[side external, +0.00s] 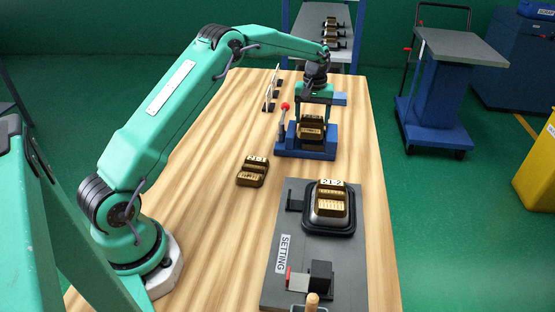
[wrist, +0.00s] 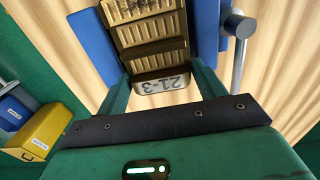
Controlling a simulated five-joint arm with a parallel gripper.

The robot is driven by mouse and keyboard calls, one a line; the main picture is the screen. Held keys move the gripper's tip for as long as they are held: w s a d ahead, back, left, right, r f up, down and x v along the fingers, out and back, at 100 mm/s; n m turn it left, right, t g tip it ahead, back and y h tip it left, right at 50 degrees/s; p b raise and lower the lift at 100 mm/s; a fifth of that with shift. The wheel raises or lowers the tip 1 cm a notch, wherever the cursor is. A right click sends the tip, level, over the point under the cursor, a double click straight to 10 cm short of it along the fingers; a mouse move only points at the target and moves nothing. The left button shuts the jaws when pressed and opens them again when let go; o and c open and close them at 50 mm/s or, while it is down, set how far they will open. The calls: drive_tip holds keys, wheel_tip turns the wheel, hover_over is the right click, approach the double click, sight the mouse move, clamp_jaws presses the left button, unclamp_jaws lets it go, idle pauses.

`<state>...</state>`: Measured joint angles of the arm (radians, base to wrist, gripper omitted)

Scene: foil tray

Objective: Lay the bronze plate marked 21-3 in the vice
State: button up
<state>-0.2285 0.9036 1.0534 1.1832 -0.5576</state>
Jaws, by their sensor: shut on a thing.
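My gripper (side external: 315,108) is over the blue vice (side external: 307,153) and shut on a ribbed bronze plate (side external: 311,130). In the wrist view the held plate (wrist: 155,40) shows the mark 21-3, upside down, at its near end between my green fingers (wrist: 160,92). The blue vice jaws (wrist: 92,48) stand on both sides of the plate. Whether the plate rests on the vice bed or is slightly above it, I cannot tell. The vice's lever with a red knob (side external: 285,106) stands up on the left.
A second bronze plate (side external: 253,170) lies on the wooden bench (side external: 215,215). A third, marked 21-2 (side external: 332,198), sits on a black-rimmed holder (side external: 329,223) on the grey SETTING board (side external: 280,285). Small upright pieces (side external: 270,95) stand behind the vice. Bare wood lies left of the vice.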

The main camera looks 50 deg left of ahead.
sight(310, 122)
drive_tip(key=shift+s+a+f, duration=0.1)
drive_tip(key=shift+f, duration=1)
drive_tip(key=shift+s+a+f, duration=0.1)
drive_tip(key=shift+f, duration=0.95)
idle(1.9)
drive_tip(key=o, duration=1.1)
drive_tip(key=shift+r, duration=1.9)
drive_tip(key=shift+d+r, duration=0.15)
drive_tip(key=shift+r, duration=0.15)
drive_tip(key=shift+r, duration=0.1)
drive_tip(key=shift+o, duration=0.3)
drive_tip(key=shift+w, duration=0.1)
drive_tip(key=o, duration=0.4)
